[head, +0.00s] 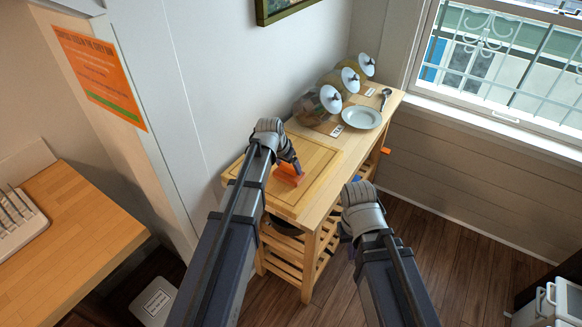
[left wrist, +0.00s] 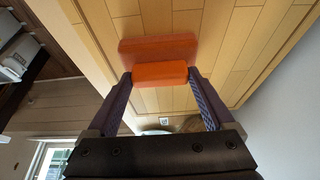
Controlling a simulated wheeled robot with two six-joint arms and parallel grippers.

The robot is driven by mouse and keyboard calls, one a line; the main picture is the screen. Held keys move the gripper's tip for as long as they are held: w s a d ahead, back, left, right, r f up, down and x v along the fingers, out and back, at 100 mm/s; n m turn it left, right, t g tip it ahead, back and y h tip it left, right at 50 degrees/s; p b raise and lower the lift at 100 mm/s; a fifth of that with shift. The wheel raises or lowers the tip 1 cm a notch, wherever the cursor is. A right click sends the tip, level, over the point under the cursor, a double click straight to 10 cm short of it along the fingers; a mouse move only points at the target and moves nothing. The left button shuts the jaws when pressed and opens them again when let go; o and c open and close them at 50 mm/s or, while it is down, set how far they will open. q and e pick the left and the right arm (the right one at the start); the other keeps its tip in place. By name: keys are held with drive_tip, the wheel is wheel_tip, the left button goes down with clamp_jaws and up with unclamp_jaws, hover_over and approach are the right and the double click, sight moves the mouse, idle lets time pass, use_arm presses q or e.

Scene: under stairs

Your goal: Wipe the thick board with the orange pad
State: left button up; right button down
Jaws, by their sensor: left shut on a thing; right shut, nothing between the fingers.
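The thick wooden board (head: 318,158) with a groove around its edge lies on the near end of a wooden trolley (head: 313,226). The pad looks on or very close to the board; contact is hard to tell. My right gripper (head: 346,239) is shut and empty, right of the trolley, largely hidden by its own wrist.
Several glass jars (head: 310,108) with white lids, a white plate (head: 361,118) and a dark ladle (head: 385,98) stand on the trolley's far end. The wall is close behind. Another wooden counter (head: 75,235) is at left. Floor (head: 430,235) to the right is clear.

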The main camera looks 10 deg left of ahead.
use_arm(q)
wheel_tip(320, 180, up, 6)
drive_tip(key=p, duration=0.6)
idle(0.4)
wheel_tip(320, 180, up, 3)
drive_tip(key=p, duration=0.3)
drive_tip(key=shift+r, duration=0.1)
idle(0.3)
